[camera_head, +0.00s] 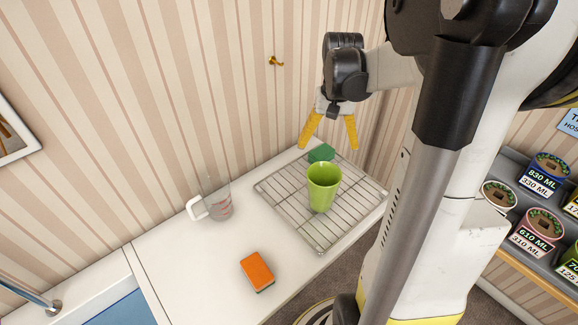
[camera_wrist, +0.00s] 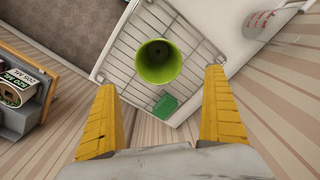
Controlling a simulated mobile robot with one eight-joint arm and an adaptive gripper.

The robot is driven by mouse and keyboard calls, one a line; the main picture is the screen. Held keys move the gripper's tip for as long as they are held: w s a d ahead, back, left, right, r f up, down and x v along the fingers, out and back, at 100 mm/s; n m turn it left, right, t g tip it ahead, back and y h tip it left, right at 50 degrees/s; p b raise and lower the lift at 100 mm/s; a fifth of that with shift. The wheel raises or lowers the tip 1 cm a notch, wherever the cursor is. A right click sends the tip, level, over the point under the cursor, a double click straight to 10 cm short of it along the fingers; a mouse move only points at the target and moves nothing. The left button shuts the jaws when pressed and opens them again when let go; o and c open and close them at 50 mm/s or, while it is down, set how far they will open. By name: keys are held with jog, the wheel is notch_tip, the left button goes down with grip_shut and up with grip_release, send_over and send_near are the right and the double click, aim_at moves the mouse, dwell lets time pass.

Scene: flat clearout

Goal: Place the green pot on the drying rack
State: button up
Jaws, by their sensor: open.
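The green pot (camera_head: 323,187) stands upright on the drying rack (camera_head: 287,210), near its middle. In the wrist view the green pot (camera_wrist: 160,62) shows its open top, with the wires of the drying rack (camera_wrist: 122,62) around it. My gripper (camera_head: 329,139) is open and empty, above the far part of the rack and apart from the pot. In the wrist view my gripper's (camera_wrist: 160,82) yellow fingers are spread wide with nothing between them. A dark green block (camera_head: 321,153) lies on the rack behind the pot, and it also shows in the wrist view (camera_wrist: 165,106).
A clear measuring jug (camera_head: 217,204) with a white handle stands left of the rack. An orange sponge (camera_head: 257,271) lies nearer on the white counter (camera_head: 190,262). Labelled pots (camera_head: 537,227) fill a shelf at the right. The striped wall stands close behind the rack.

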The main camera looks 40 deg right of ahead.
jog(key=s+a+r+n+t, duration=0.2)
jog(key=a, duration=0.6)
jog(key=s+a+r+n+t, duration=0.1)
jog(key=a+r+n+t, duration=0.1)
jog(key=a, duration=0.7)
jog(key=s+a+r+n+t, duration=0.2)
jog(key=a+n+t, duration=0.1)
jog(key=a, duration=0.5)
jog(key=shift+s+a, duration=0.2)
jog(key=shift+s, duration=0.1)
